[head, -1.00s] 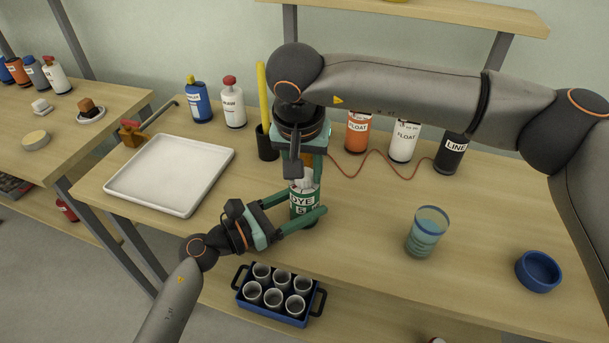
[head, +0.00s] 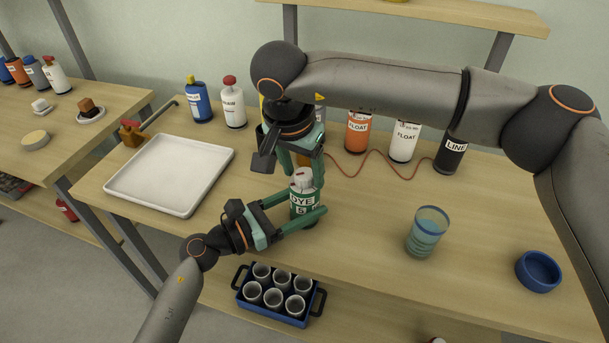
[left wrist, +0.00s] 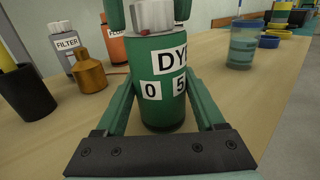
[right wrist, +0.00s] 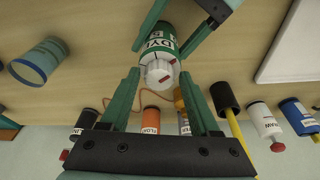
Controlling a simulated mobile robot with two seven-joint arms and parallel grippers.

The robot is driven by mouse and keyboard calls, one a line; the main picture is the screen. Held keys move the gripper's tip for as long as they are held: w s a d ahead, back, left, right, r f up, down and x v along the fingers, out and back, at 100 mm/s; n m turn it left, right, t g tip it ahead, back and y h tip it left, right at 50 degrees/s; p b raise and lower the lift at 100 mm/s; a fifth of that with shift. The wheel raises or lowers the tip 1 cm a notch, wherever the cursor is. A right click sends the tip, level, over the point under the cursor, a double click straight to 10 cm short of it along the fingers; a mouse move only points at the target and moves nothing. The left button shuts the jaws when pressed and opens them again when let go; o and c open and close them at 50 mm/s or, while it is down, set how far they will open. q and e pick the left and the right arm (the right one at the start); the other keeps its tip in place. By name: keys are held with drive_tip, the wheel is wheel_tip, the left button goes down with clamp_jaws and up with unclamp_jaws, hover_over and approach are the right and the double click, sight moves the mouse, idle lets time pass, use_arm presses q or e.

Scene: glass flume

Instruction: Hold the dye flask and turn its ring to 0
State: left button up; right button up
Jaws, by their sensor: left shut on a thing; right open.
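The dye flask (head: 304,204) is green with white labels and stands upright on the bench. My left gripper (head: 305,211) is shut around its body. In the left wrist view the flask (left wrist: 160,108) shows DYE above a "0" label and a "5" label. Its white ring (left wrist: 153,16) is on top; a small red mark on it appears roughly above the "0". My right gripper (head: 305,168) is above the flask, open. In the right wrist view the ring (right wrist: 159,72) lies between the open fingertips, with gaps visible beside it.
A white tray (head: 170,175) lies to the left. A glass of bluish liquid (head: 427,232) and a blue bowl (head: 538,271) stand to the right. Several bottles, including an orange one (head: 357,132), stand behind. A blue crate of cups (head: 270,312) sits below the front edge.

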sight(303, 175)
drive_tip(key=shift+w+d+v, duration=0.1)
drive_tip(key=shift+w+v, duration=0.1)
drive_tip(key=shift+v, duration=0.8)
drive_tip(key=shift+w+d+v, duration=0.15)
drive_tip(key=shift+w+v, duration=0.05)
drive_tip(key=shift+v, duration=0.75)
drive_tip(key=shift+w+d+v, duration=0.1)
drive_tip(key=shift+w+v, duration=0.1)
drive_tip(key=shift+v, duration=0.8)
use_arm(q)
drive_tip(key=o, duration=1.5)
use_arm(e)
drive_tip(key=shift+r, duration=0.15)
